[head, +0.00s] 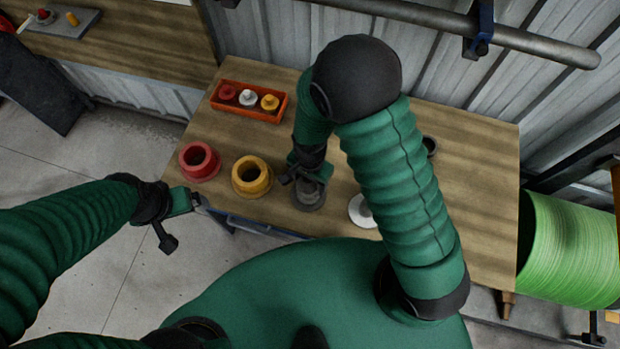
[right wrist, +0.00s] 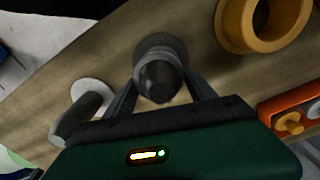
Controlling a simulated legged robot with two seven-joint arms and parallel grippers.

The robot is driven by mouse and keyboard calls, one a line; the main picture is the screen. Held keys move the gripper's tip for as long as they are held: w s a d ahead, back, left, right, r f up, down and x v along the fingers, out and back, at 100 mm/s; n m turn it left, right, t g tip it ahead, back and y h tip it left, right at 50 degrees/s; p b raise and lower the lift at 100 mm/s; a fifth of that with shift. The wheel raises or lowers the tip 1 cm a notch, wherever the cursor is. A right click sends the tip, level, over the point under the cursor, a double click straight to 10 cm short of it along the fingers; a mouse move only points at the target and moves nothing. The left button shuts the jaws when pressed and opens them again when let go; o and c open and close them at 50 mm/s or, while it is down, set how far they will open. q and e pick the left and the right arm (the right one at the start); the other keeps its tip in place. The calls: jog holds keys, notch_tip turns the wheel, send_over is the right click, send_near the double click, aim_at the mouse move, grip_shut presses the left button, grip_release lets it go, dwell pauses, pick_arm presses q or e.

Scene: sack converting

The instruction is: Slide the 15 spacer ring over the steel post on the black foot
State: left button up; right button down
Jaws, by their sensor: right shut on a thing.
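My right gripper (head: 303,178) is low over the table near its front edge, shut on a dark grey round piece (head: 309,197). In the right wrist view the fingers (right wrist: 162,92) close on both sides of this piece (right wrist: 159,82), which has a dark rounded top and a wider grey round part beyond it. I cannot tell ring, post and foot apart there, and no number is readable. A dark round thing (head: 430,146) is partly hidden behind my right arm; I cannot tell whether it is the black foot. My left gripper (head: 178,222) is open and empty off the table's front left corner.
A red flanged ring (head: 199,161) and a yellow one (head: 252,176) stand left of my right gripper. A white disc (head: 361,211) lies to its right; a grey post (right wrist: 80,117) shows beside it in the wrist view. An orange tray (head: 250,115) with small knobbed pieces stands behind.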

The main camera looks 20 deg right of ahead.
jog(key=c, duration=0.7)
grip_release()
jog(key=shift+w+a, duration=0.1)
jog(key=shift+a, duration=0.05)
jog(key=o, duration=0.5)
jog(key=shift+a, duration=0.25)
pick_arm(q)
jog(key=shift+a, duration=0.45)
jog(key=shift+d, duration=0.1)
pick_arm(e)
jog(key=shift+d, duration=0.15)
jog(key=shift+d+r, duration=0.1)
pick_arm(q)
jog(key=shift+d+r+p, duration=0.2)
jog(key=shift+r+p, duration=0.25)
pick_arm(e)
notch_tip(320, 180, up, 17)
jog(key=shift+f, duration=0.2)
pick_arm(q)
jog(key=shift+a, duration=0.1)
pick_arm(e)
jog(key=shift+a, duration=0.2)
